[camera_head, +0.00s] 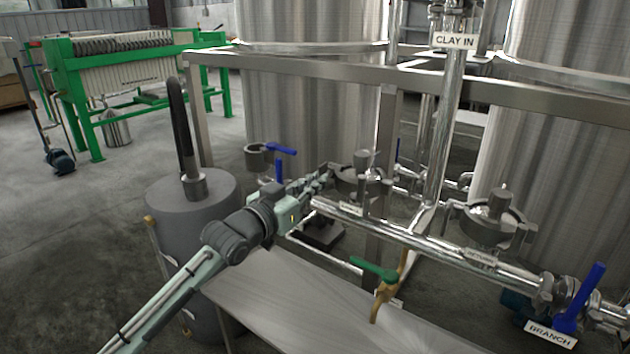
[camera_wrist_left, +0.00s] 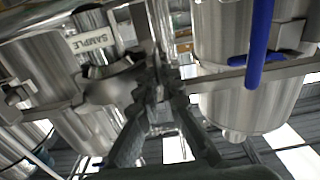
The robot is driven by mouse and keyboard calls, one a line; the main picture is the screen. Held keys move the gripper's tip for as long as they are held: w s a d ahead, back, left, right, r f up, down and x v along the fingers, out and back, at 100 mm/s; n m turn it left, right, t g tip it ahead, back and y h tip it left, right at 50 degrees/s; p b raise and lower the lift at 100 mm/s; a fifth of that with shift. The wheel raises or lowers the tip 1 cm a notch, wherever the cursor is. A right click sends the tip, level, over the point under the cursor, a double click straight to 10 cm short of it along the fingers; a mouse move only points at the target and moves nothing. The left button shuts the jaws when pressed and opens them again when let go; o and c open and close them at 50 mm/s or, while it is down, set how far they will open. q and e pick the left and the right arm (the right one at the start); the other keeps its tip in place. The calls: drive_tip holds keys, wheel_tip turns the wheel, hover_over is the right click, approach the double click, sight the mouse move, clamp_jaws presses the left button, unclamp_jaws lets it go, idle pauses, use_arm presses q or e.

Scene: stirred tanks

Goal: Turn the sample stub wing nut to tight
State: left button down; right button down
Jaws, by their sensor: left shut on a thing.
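The sample stub is a metal pipe stub with a round clamp (camera_head: 358,187) on the horizontal pipe, left of the middle clamp area in the head view. In the wrist view its clamp (camera_wrist_left: 112,88) is beside the SAMPLE label (camera_wrist_left: 90,40). My left gripper (camera_head: 322,178) reaches the clamp's left side, where the wing nut is. In the wrist view the left gripper (camera_wrist_left: 158,92) has its fingers closed together on the small wing nut, which the fingertips mostly hide. The nut's exact angle cannot be told. My right gripper is not in view.
A second clamp, labelled RETURN (camera_head: 492,222), is farther right on the pipe. A green-handled tap (camera_head: 376,270) hangs below. Blue valve handles (camera_head: 282,150) (camera_head: 592,290) stick out at left and right. A grey drum (camera_head: 190,230) stands beside my left arm.

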use_arm(q)
drive_tip(key=shift+r, duration=0.1)
drive_tip(key=c, duration=1.7)
unclamp_jaws()
drive_tip(key=v, duration=1.2)
